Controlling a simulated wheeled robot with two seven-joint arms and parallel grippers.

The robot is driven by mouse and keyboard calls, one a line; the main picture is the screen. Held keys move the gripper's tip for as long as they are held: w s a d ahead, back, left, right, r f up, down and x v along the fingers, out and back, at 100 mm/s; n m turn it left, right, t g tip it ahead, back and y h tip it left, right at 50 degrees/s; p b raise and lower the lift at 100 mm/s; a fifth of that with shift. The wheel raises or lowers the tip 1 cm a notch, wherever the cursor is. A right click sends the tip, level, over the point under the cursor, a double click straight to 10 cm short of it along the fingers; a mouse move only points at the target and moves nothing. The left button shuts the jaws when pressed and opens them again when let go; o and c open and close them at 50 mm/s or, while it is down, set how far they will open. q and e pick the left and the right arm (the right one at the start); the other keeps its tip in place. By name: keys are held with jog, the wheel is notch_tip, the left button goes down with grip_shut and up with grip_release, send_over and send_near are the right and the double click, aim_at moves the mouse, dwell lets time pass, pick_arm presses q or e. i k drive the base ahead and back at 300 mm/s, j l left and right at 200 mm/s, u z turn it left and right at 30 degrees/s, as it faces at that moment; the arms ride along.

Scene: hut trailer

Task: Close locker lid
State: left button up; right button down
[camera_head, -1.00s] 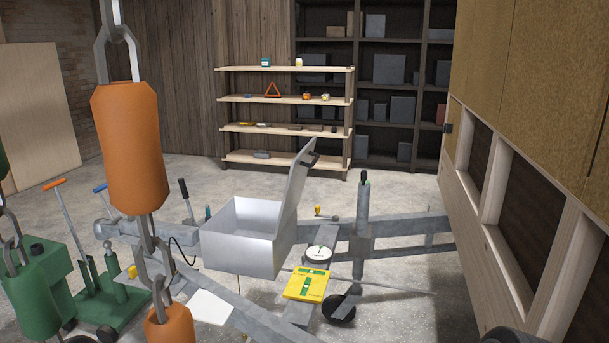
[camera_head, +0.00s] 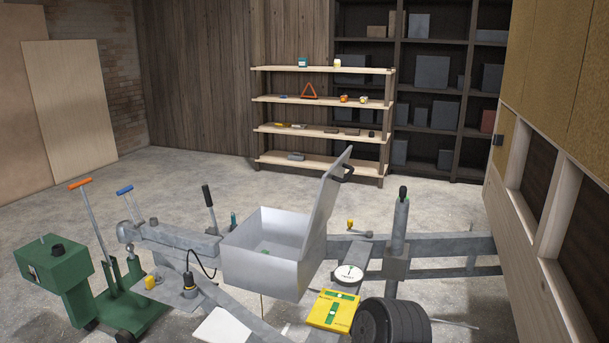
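The locker (camera_head: 262,262) is a light grey metal box on the trailer's drawbar, in the middle of the head view. Its lid (camera_head: 325,210) stands open, tilted up and back on the box's right side. A dark handle (camera_head: 347,174) sits near the lid's top edge. Neither of my grippers is in view, and nothing touches the lid.
The grey drawbar (camera_head: 440,246) runs behind the locker. A yellow-green box (camera_head: 333,311) and white dial (camera_head: 348,273) lie right of it. A dark ribbed round thing (camera_head: 402,321) is in front. A green machine (camera_head: 62,275) stands left; the wooden hut wall (camera_head: 560,120) is right.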

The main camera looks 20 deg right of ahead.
aim_at(330, 181)
jog(key=i+l+u, duration=0.1)
jog(key=i+l, duration=0.35)
jog(key=i+l+u, duration=0.15)
jog(key=i+l, duration=0.25)
jog(key=l, duration=0.15)
